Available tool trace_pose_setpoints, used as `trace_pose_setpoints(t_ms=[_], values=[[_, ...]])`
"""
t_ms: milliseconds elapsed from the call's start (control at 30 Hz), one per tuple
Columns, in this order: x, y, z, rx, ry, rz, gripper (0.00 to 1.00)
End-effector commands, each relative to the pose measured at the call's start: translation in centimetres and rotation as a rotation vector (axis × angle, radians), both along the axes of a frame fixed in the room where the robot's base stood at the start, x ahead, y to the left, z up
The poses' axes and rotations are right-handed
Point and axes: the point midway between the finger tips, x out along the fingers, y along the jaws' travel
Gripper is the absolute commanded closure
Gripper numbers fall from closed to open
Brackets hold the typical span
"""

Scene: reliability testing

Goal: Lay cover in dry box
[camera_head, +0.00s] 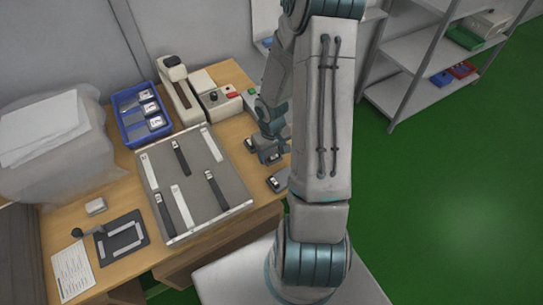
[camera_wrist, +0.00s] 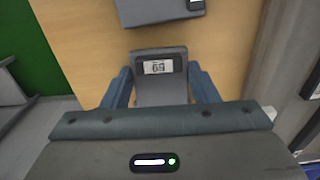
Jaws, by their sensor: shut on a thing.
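My gripper (camera_wrist: 162,85) points down over the right side of the wooden table, and its blue fingers are shut on a dark grey labelled piece (camera_wrist: 160,88), likely the cover. The piece's white label with dark digits faces the wrist camera. In the head view my gripper (camera_head: 268,147) is partly hidden by my arm. A blue box (camera_head: 125,134) at the table's back left holds several grey pieces with white labels. I cannot tell for certain that it is the dry box.
A second grey piece (camera_wrist: 160,12) lies close by in the wrist view. A grey tray (camera_head: 190,180) with black and white strips fills the table's middle. Devices (camera_head: 215,97) stand behind it. A plastic bag (camera_head: 60,150) is at the left, and a shelf (camera_head: 410,60) stands right of the table.

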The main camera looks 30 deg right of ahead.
Motion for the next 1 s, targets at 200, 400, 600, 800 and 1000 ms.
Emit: trace_pose_setpoints(t_ms=[200,400,600,800,1000], values=[[0.0,0.0,-2.2,0.001,0.001,0.002,0.72],[0.0,0.0,-2.3,0.0,0.0,0.0,0.72],[0.0,0.0,-2.9,0.0,0.0,0.001,0.72],[0.0,0.0,-2.7,0.0,0.0,0.001,0.25],[0.0,0.0,-2.7,0.001,0.001,0.001,0.25]])
